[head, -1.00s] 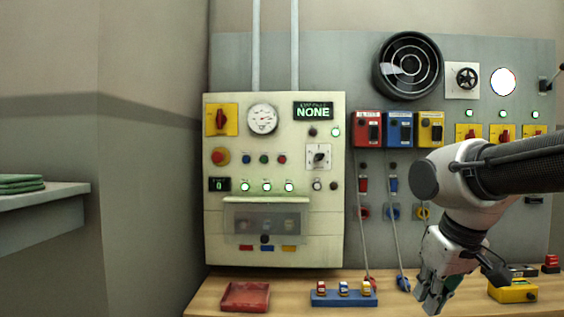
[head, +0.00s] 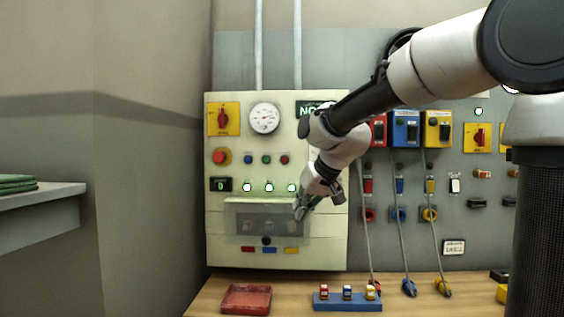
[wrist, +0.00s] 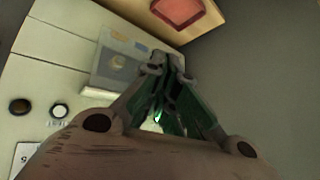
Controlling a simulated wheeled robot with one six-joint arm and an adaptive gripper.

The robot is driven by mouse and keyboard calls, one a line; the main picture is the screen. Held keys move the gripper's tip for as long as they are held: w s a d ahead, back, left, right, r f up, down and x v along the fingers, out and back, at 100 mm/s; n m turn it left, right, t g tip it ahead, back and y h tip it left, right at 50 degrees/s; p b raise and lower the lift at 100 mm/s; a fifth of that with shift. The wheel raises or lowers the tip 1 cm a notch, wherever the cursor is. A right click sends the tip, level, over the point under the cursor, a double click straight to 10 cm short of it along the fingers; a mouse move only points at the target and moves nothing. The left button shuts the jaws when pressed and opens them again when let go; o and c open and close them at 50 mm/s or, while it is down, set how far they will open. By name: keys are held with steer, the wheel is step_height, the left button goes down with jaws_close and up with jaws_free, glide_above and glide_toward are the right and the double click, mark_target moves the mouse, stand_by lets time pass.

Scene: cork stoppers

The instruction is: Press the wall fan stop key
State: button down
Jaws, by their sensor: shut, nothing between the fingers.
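I cannot read which one is the fan stop key. The round black wall fan (head: 398,44) shows only as a sliver behind my arm. My gripper (head: 299,212) is shut and empty, in front of the right end of the clear-covered box (head: 234,226). In the wrist view my gripper (wrist: 166,68) has its fingertips together beside that cover (wrist: 112,66); contact cannot be told.
The wooden bench (head: 200,306) below holds a red tray (head: 246,298) and a blue rack (head: 350,304) with small stoppers. Red, blue and yellow switch boxes (head: 405,130) with hanging cables are to the right. My arm covers the panel's upper right.

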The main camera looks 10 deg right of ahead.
mark_target(284, 160)
steer(key=w+a+r+t+y, duration=0.1)
steer(key=w+r+t, duration=0.3)
steer(key=w+r, duration=0.5)
steer(key=shift+a+r, duration=0.8)
steer(key=shift+r, duration=0.1)
steer(key=shift+w, duration=0.15)
steer(key=shift+w+d, duration=0.45)
steer(key=shift+w, duration=0.9)
steer(key=shift+w+d, duration=0.45)
steer(key=shift+w, duration=0.95)
steer(key=shift+w+d, duration=0.45)
steer(key=shift+w, duration=0.9)
steer(key=shift+w, duration=0.1)
steer(key=shift+w+d, duration=0.1)
steer(key=shift+w, duration=0.2)
